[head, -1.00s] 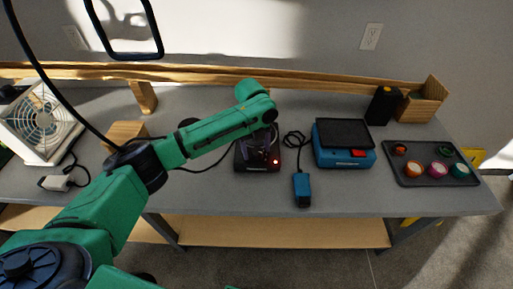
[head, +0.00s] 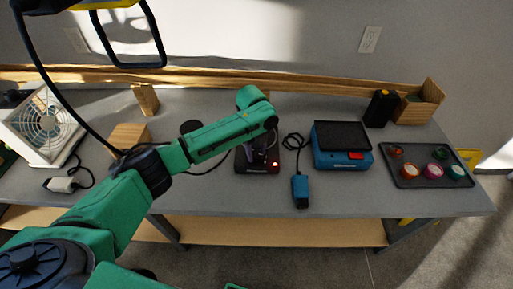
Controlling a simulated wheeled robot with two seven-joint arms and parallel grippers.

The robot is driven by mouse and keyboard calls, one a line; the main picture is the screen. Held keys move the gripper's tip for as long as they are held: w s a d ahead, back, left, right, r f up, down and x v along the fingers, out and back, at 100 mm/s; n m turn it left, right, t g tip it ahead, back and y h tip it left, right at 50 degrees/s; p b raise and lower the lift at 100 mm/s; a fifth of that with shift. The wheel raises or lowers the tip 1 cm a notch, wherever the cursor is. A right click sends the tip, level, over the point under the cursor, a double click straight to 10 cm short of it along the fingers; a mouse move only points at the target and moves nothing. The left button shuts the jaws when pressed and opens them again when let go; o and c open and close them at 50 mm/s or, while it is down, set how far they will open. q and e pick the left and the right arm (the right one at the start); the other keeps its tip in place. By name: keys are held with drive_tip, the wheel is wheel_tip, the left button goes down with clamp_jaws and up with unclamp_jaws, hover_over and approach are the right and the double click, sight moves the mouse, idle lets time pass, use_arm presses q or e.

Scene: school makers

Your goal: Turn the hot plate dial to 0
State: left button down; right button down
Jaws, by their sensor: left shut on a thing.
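My right gripper is not in view.
Right of the hot plate stand a blue device (head: 341,147) with a dark top and a small blue cabled unit (head: 300,190). A dark tray (head: 408,182) holds several colored rolls. A white fan unit (head: 40,125) and wooden block (head: 128,137) are left.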

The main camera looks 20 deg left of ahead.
use_arm(q)
drive_tip(key=n+p, duration=0.2)
drive_tip(key=n, duration=0.1)
drive_tip(key=n+p, duration=0.1)
drive_tip(key=p, duration=0.1)
drive_tip(key=shift+r+n, duration=0.3)
drive_tip(key=n+p, duration=0.3)
drive_tip(key=n, duration=0.2)
drive_tip(key=shift+d+y+p, duration=0.1)
drive_tip(key=shift+y+p, duration=0.2)
drive_tip(key=n+p, duration=0.2)
drive_tip(key=n, duration=0.3)
drive_tip(key=shift+f+n, duration=0.1)
drive_tip(key=shift+n, duration=0.3)
drive_tip(key=n, duration=0.3)
drive_tip(key=shift+w+n, duration=0.1)
drive_tip(key=shift+n, duration=0.2)
drive_tip(key=shift+n+y+p, duration=0.3)
drive_tip(key=shift+n, duration=1.1)
drive_tip(key=shift+c, duration=1.6)
unclamp_jaws()
drive_tip(key=shift+f, duration=0.1)
